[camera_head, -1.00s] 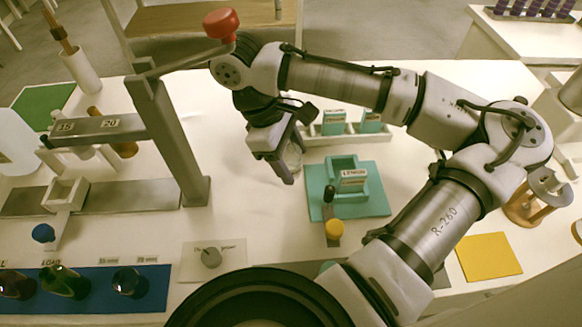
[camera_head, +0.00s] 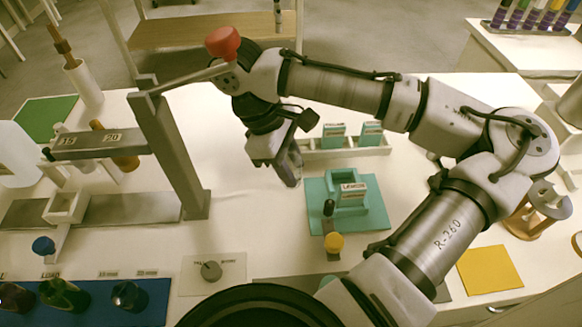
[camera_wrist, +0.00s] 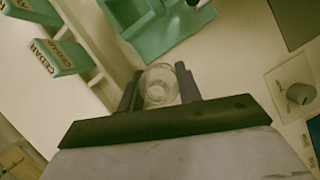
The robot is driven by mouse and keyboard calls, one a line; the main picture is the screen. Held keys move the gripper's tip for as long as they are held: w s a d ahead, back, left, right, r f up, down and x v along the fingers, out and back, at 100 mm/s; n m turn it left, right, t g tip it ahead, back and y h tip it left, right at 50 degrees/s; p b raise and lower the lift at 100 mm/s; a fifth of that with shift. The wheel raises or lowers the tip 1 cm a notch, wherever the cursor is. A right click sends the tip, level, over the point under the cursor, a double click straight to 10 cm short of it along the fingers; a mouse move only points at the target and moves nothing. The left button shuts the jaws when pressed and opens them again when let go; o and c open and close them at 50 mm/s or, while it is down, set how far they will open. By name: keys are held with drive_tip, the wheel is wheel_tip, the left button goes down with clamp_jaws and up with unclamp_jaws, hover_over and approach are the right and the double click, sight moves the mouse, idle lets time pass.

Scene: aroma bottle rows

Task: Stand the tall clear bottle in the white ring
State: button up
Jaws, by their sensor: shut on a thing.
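My gripper (camera_head: 284,168) hangs above the white table, just left of the teal tray, and points down. It is shut on the clear bottle (camera_head: 291,163), which is mostly hidden by the fingers in the head view. In the wrist view the bottle (camera_wrist: 159,86) shows as a clear round glass shape between the two dark fingertips (camera_wrist: 159,90). I cannot make out a white ring for certain in either view.
The teal tray (camera_head: 375,212) with a LEMON box (camera_head: 353,193) is right of my gripper. A white rack (camera_head: 345,150) with teal boxes stands behind. A grey post (camera_head: 178,150) rises at left. Dark bottles (camera_head: 65,294) stand on a blue mat (camera_head: 150,290). A yellow square (camera_head: 490,271) lies at right.

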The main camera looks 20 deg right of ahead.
drive_tip(key=shift+v, duration=1.1)
drive_tip(key=w+a, duration=0.3)
drive_tip(key=a, duration=0.1)
drive_tip(key=w+a, duration=0.3)
drive_tip(key=a, duration=0.2)
drive_tip(key=w+a, duration=0.3)
drive_tip(key=a, duration=0.2)
drive_tip(key=shift+w+a, duration=0.15)
drive_tip(key=shift+w, duration=0.1)
